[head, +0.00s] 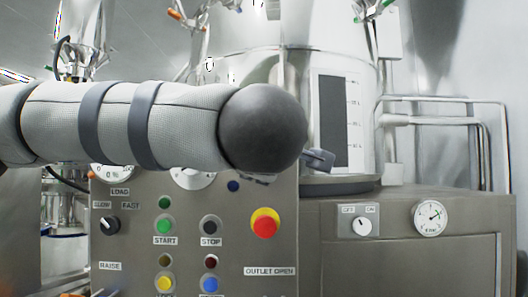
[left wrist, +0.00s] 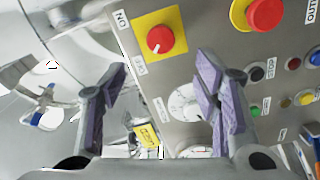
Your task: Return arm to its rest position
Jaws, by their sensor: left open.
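My left arm (head: 130,120) comes in from the left in the head view and lies level across the upper part of the control panel (head: 130,245). Its dark rounded end hides most of my left gripper; a small grey piece, seemingly a fingertip (head: 318,160), shows beyond it. In the left wrist view my left gripper (left wrist: 162,85) is open, its two purple-padded fingers wide apart with nothing held between them. The panel, tilted in that view, lies beyond the fingers, with a red knob on a yellow plate (left wrist: 160,40). My right gripper is in neither view.
The panel has a red mushroom button (head: 265,222), a green start button (head: 165,224) and several other buttons. A steel vessel (head: 290,80) stands behind my arm. At right are an off/on switch (head: 362,226), a gauge (head: 430,218) and pipes (head: 440,100).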

